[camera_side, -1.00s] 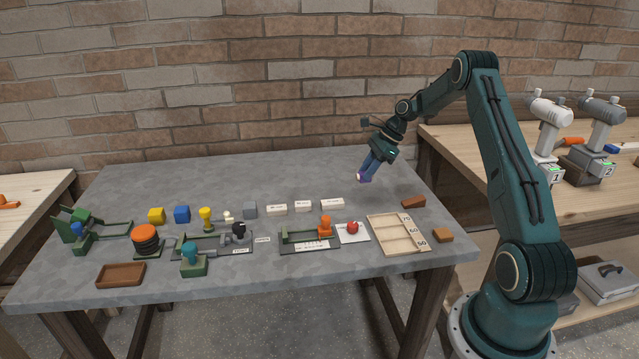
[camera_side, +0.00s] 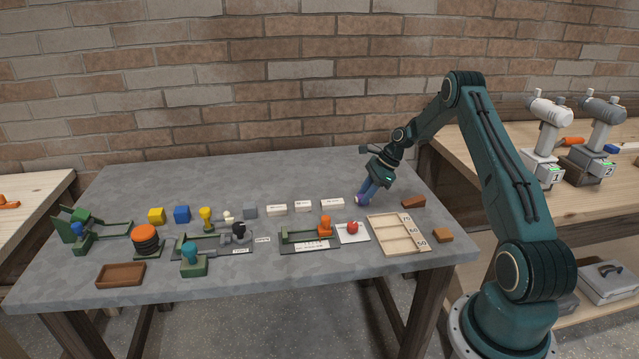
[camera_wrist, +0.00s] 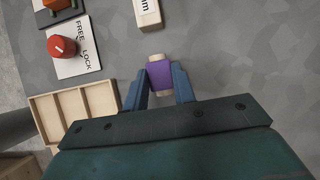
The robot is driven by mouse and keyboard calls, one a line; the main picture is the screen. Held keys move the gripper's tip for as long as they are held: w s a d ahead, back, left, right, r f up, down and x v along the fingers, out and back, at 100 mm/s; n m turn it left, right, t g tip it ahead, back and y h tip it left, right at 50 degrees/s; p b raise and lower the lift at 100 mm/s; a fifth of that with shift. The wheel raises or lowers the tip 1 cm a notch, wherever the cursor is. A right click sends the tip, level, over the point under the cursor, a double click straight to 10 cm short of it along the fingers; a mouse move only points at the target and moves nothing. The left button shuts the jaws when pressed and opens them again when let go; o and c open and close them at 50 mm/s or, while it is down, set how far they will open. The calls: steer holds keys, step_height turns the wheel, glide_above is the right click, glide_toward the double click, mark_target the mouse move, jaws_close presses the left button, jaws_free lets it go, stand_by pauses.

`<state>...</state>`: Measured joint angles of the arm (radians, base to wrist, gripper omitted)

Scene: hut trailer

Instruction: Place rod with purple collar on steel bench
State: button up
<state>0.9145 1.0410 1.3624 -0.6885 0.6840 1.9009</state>
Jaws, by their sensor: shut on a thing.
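The rod with purple collar (camera_wrist: 160,75) is between the jaws of my gripper (camera_wrist: 163,88) in the wrist view. Its pale end shows beyond the purple collar. In the side view, my gripper (camera_side: 364,199) is shut on the rod (camera_side: 361,200), low over the back right part of the grey steel bench (camera_side: 310,173). I cannot tell whether the rod touches the bench top. The rod's far side and underside are hidden by the jaws.
A white labelled block (camera_side: 332,204) stands just left of my gripper. A wooden divided tray (camera_side: 397,248), a red knob (camera_side: 353,227) on a white plate and a brown block (camera_side: 413,202) lie nearby. Bare bench lies behind my gripper.

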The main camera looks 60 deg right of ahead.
steer(key=shift+f, duration=0.2)
steer(key=o, duration=0.9)
steer(key=shift+o, duration=0.2)
steer(key=shift+r, duration=0.15)
steer(key=v, duration=1.2)
